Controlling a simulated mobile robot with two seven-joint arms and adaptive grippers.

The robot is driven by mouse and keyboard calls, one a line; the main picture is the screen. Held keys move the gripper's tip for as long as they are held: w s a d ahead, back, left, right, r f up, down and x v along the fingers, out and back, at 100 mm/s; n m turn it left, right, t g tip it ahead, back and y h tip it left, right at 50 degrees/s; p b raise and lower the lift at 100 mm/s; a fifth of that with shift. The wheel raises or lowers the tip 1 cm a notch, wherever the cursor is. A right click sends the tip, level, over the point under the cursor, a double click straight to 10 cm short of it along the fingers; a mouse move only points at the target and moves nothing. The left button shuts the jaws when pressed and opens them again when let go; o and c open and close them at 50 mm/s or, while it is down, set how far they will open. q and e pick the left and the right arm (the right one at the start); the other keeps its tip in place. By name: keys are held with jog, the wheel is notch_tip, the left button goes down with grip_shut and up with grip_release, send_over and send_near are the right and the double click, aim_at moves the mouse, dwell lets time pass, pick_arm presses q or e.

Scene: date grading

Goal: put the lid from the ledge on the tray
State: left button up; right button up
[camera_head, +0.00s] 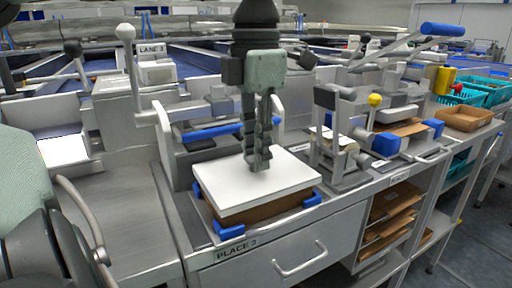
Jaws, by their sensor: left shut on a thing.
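The white, flat, square lid (288,168) lies level over the brown tray (285,204), with the tray's side showing just below the lid's edge. The tray sits between blue corner stops on the bench spot labelled PLACE 3. My left gripper (258,162) points straight down at the middle of the lid and is shut on it. The part it grips is hidden between the fingers. I cannot tell whether the lid rests fully on the tray. My right gripper is not in view.
A press frame with a blue bar (218,130) stands close behind the tray. A tape dispenser with a yellow knob (375,100) is to the right. Further right are a cardboard box (465,119) and teal crates (478,97). A drawer handle (300,262) sticks out below.

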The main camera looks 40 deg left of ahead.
pick_arm(q)
jog(key=shift+f+b, duration=0.4)
jog(key=shift+f, duration=0.15)
jog(key=o, duration=1)
jog(key=shift+o, duration=0.7)
jog(key=o, duration=0.3)
jog(key=shift+r+p, duration=2.55)
jog(key=shift+r, duration=0.95)
